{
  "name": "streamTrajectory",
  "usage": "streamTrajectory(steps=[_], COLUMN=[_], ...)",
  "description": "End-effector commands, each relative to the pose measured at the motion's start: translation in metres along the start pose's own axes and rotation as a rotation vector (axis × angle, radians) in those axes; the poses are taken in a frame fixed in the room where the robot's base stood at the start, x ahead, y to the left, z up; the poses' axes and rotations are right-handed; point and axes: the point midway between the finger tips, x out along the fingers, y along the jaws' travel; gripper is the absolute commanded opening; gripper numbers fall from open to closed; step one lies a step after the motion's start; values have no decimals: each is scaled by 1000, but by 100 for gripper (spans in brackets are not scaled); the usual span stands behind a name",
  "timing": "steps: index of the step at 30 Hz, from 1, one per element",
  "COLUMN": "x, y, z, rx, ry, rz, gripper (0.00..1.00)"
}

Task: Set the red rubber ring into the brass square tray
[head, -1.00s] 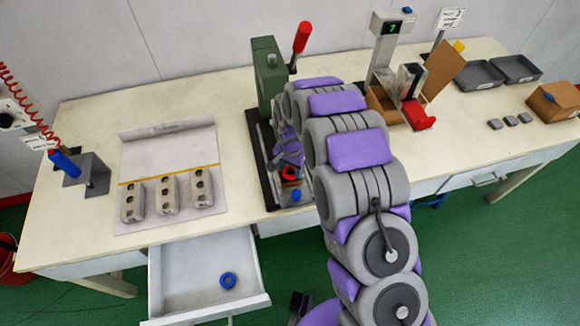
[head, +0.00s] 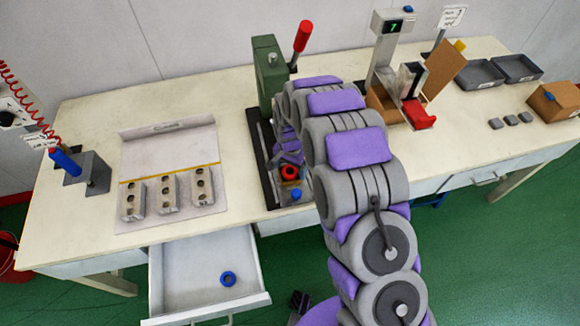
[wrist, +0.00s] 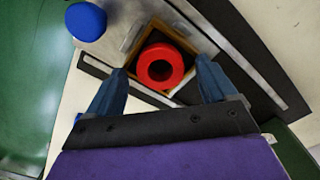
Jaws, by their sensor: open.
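The red rubber ring (head: 289,172) lies in the brass square tray, on the base of the green press. In the wrist view the ring (wrist: 160,66) sits flat inside the brass square tray (wrist: 187,42), whose rim shows around it. My gripper (wrist: 160,82) is open; its two blue fingers stand apart on either side of the ring. I cannot tell whether a fingertip touches it. In the head view my arm covers the gripper and part of the tray.
A blue knob (wrist: 86,21) stands beside the tray. The green press (head: 268,70) with a red lever rises behind. An open drawer (head: 207,272) holds a blue ring (head: 228,279). Several grey blocks (head: 168,194) lie on a sheet at left. The tabletop between sheet and press is clear.

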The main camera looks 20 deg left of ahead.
Motion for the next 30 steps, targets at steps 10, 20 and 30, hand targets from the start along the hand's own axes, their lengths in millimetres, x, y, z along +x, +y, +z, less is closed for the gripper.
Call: streamTrajectory(steps=[10,20,30], x=[-63,-134,-168], y=[-1,-1,-1], z=[-2,-2,-1], rx=[1,0,0], ry=[5,3,-1], rz=[-4,-2,2], gripper=[85,85,85])
